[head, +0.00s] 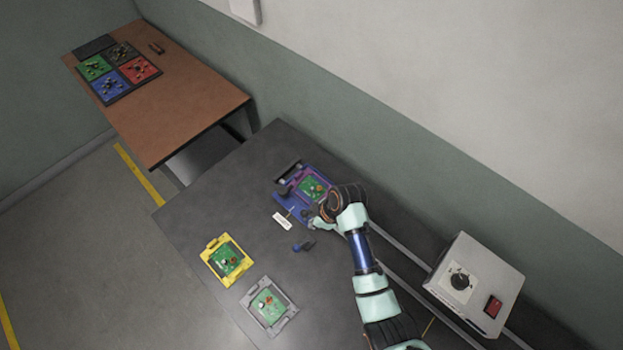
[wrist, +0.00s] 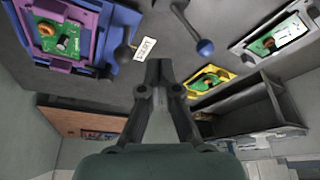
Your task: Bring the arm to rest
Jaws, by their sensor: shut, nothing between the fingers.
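My gripper (wrist: 158,70) is shut and empty in the wrist view, its two dark fingers together at the tips. In the head view my arm reaches over the dark table (head: 196,202) and its wrist hides most of the gripper. A blue and purple fixture (head: 292,208) with a green board in it lies just left of my wrist. The fixture also shows at the upper left of the wrist view (wrist: 98,42). The gripper appears apart from it.
A yellow frame (head: 211,263) and a grey frame (head: 284,322), each with a green board, lie on the dark table. A small dark blue knob-ended piece (head: 304,246) and a white label (head: 282,221) lie nearby. A control box (head: 480,270) stands right. A brown table (head: 185,105) holds coloured trays.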

